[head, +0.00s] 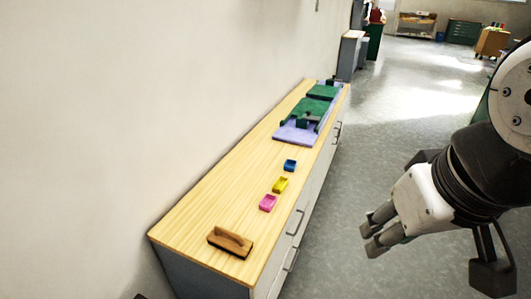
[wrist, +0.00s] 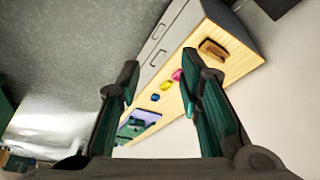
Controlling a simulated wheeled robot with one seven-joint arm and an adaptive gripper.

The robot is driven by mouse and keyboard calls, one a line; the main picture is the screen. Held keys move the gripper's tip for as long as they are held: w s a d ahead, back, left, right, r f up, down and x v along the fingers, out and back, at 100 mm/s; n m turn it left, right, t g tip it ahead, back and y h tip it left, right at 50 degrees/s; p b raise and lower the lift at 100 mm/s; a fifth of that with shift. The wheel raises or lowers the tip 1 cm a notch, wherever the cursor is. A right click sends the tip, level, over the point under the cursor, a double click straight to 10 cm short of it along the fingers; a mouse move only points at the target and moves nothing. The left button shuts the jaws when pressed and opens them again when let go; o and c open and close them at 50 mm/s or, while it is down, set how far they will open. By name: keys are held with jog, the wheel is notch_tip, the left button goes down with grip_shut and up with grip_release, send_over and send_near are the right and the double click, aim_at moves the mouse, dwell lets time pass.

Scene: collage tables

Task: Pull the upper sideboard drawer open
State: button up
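The sideboard (head: 226,207) has a pale wooden top and a light grey front, standing along the wall. An upper drawer handle (head: 295,222) and a lower handle (head: 291,258) show on its near front, and the drawer fronts look flush. In the wrist view the sideboard's front (wrist: 172,38) lies beyond the fingers, tilted, with small bar handles. My gripper (head: 368,238) is to the right of the front, over the floor, apart from the handles. Its fingers (wrist: 160,62) are spread with nothing between them.
Grey floor (head: 345,185) in front of the sideboard is clear. The wall (head: 110,110) runs behind it.

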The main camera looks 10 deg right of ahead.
jog(key=w+a+f+m+g+y+b, duration=0.1)
jog(key=w+a+f+g+y+b, duration=0.1)
jog(key=w+f+y+b, duration=0.85)
jog(key=w+a+f+g+y+b, duration=0.1)
jog(key=w+f+g+b, duration=0.35)
jog(key=w+f, duration=1.2)
jog(key=m+t+b, duration=1)
jog(key=t+b, duration=0.7)
jog(key=t, duration=0.1)
send_near(300, 222)
jog(key=shift+y, duration=0.25)
jog(key=x, duration=0.6)
jog(key=f+x, duration=0.1)
jog(key=x, duration=0.3)
grip_shut()
